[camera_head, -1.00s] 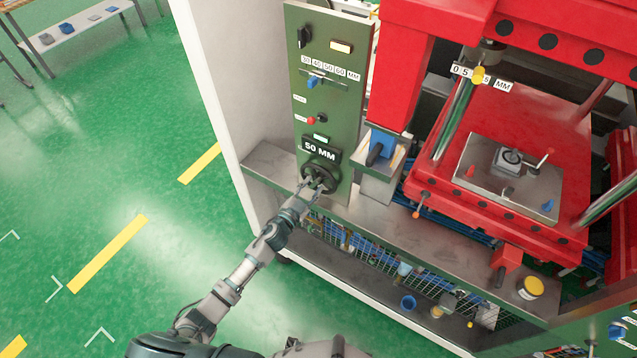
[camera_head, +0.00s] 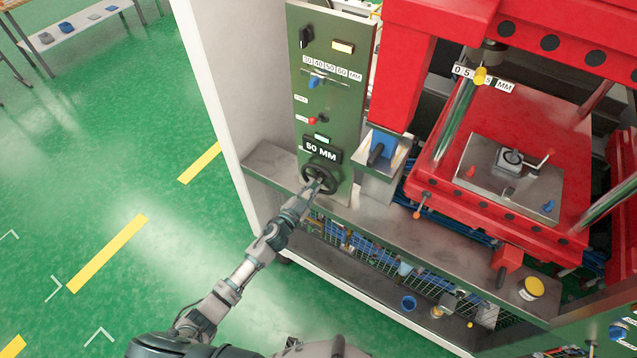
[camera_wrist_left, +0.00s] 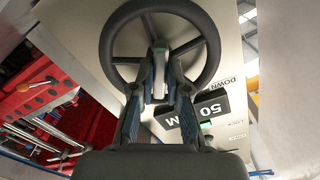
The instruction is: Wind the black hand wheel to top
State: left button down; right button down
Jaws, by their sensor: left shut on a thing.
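The black hand wheel (camera_head: 320,178) is on the lower part of the green panel (camera_head: 328,95), under a black plate reading 50 MM (camera_head: 320,150). In the left wrist view the wheel (camera_wrist_left: 211,42) fills the top, with the 50 MM plate (camera_wrist_left: 200,117) beside it. My left gripper (camera_head: 318,187) is at the wheel's lower part. In the left wrist view its two fingers (camera_wrist_left: 158,85) are closed on a light grey part, seemingly a wheel spoke or handle, inside the rim. The fingers partly hide the wheel's centre. My right gripper is not in view.
Above the plate sit a 30–60 MM scale with a blue pointer (camera_head: 315,80), a red knob (camera_head: 312,120) and a black switch (camera_head: 306,37). The red press (camera_head: 500,170) stands to the right. A metal ledge (camera_head: 380,222) runs below the panel. Open green floor lies left.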

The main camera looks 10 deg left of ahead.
pick_arm(q)
jog(key=shift+r, duration=0.15)
jog(key=shift+r+n+p, duration=0.1)
jog(key=shift+n+p, duration=0.5)
jog(key=shift+n, duration=0.5)
jog(key=shift+n+p, duration=0.4)
jog(key=shift+n, duration=0.9)
